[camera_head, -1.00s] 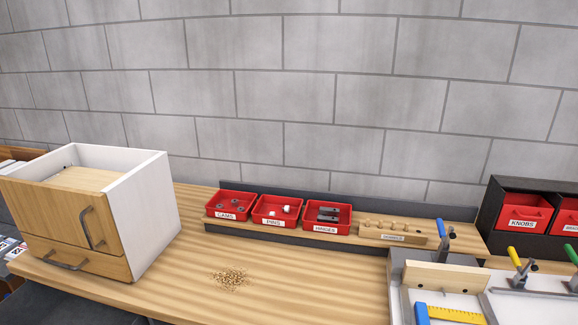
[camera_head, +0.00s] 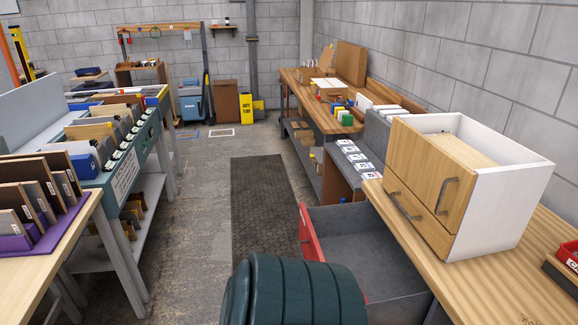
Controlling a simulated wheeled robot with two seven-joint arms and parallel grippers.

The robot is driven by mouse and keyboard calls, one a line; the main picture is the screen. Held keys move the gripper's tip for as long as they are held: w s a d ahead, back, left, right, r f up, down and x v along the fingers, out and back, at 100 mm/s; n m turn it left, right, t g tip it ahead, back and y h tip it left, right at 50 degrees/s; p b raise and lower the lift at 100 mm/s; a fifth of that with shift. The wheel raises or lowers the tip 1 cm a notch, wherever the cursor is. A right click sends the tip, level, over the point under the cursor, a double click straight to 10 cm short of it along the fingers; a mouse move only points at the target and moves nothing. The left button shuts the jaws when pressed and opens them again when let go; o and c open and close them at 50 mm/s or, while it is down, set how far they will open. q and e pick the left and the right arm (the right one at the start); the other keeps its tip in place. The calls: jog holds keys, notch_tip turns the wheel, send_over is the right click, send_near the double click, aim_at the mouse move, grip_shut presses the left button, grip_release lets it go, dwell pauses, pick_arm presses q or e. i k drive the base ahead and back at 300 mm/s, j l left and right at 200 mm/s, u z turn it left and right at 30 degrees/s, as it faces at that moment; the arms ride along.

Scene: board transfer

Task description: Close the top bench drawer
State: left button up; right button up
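The top bench drawer (camera_head: 360,222) stands open, pulled out from under the wooden workbench (camera_head: 470,283) on the right. Its red front panel (camera_head: 309,238) faces left, away from the bench. Its grey inside looks empty where it shows; the near part is hidden behind a dark green ribbed object. Neither of my grippers is in view.
The dark green ribbed object (camera_head: 293,292) stands close in front of the drawer. A wood-and-white cabinet (camera_head: 510,205) sits on the bench. A black floor mat (camera_head: 258,205) lies in the aisle. Racks of boards (camera_head: 85,160) stand at left.

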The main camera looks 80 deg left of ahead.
aim_at(353, 236)
jog(key=u, duration=2.6)
